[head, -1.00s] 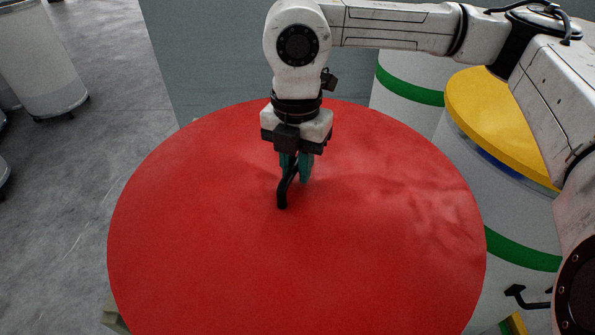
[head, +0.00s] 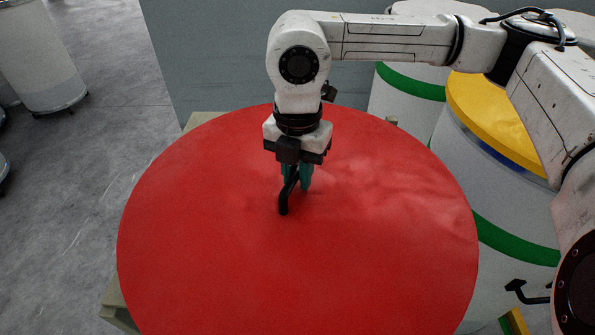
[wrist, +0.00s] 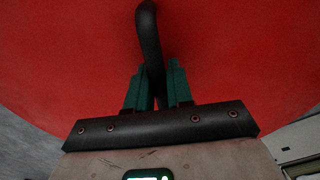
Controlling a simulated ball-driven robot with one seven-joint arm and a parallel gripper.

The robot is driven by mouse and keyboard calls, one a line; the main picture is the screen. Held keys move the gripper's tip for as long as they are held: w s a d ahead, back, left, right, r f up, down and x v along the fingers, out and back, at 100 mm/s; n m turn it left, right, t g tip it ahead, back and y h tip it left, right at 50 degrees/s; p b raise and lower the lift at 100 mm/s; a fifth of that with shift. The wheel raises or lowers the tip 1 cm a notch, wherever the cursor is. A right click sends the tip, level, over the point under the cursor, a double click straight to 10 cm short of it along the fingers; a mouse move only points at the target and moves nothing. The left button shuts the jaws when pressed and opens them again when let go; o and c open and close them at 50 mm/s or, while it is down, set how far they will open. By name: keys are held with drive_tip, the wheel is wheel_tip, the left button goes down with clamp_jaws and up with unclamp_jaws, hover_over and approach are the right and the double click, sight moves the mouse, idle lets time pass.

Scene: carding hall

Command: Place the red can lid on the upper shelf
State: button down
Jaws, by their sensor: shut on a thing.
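The red can lid (head: 390,240) is a large round disc with a black bar handle (head: 283,207) at its middle. My gripper (head: 297,180) points down from above and is shut on this handle. In the wrist view the teal fingers (wrist: 158,88) close on either side of the black handle (wrist: 150,35), with the red lid (wrist: 240,50) behind. A pale beige frame or shelf (head: 118,304) shows past the lid's left and back edges. The lid hides most of it, and I cannot tell whether they touch.
White cans with green bands (head: 410,85) stand at the back right, one under a yellow lid (head: 490,110). A grey panel (head: 220,60) rises behind the red lid. Another white can (head: 40,60) stands far left on open grey floor (head: 100,160).

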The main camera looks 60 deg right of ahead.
drive_tip(key=shift+f, duration=0.2)
drive_tip(key=c, duration=1)
unclamp_jaws()
drive_tip(key=shift+r, duration=0.1)
drive_tip(key=shift+r+p, duration=0.85)
drive_tip(key=shift+p, duration=0.15)
wheel_tip(320, 180, up, 11)
drive_tip(key=b, duration=0.2)
drive_tip(key=shift+r, duration=0.2)
